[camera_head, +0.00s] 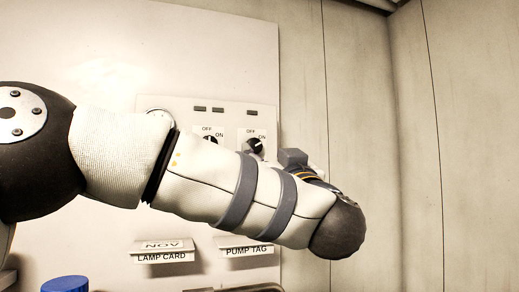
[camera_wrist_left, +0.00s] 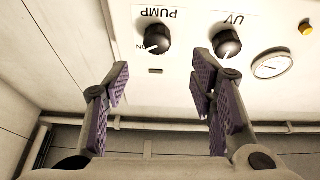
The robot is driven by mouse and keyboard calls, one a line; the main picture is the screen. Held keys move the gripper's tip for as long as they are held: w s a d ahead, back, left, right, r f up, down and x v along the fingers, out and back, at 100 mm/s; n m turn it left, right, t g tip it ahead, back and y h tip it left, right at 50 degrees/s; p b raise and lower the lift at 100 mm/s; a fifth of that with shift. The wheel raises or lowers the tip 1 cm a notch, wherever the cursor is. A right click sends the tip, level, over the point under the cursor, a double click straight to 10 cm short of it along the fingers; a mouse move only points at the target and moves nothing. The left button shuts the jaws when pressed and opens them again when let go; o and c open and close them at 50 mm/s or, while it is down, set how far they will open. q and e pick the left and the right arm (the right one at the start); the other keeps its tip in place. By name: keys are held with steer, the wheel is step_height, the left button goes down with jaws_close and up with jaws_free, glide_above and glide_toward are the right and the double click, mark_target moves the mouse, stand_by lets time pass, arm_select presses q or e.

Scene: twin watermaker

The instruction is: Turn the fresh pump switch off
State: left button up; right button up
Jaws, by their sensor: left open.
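The pump switch is a black rotary knob (camera_wrist_left: 157,38) under an upside-down PUMP label in the left wrist view. Its white pointer aims toward the ON mark. In the head view I take it to be the right-hand knob (camera_head: 255,146), between OFF and ON marks. The UV knob (camera_wrist_left: 227,43) sits beside it in the wrist view. My left gripper (camera_wrist_left: 160,78) is open and empty, its purple-padded fingers apart in front of the panel, with the pump knob showing beyond the gap. In the head view my left arm hides the fingers. My right gripper is not in view.
A round gauge (camera_wrist_left: 272,66) and a yellow button (camera_wrist_left: 305,27) are on the panel. Below are holders labelled LAMP CARD (camera_head: 163,256) and PUMP TAG (camera_head: 247,251). A blue cap (camera_head: 65,284) is at lower left. Bare wall lies to the right.

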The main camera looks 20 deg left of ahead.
mark_target(255, 146)
arm_select(q)
steer(key=x, duration=0.7)
steer(key=shift+w+f, duration=0.2)
steer(key=shift+w, duration=0.15)
steer(key=shift+c, duration=0.6)
steer(key=c, duration=1)
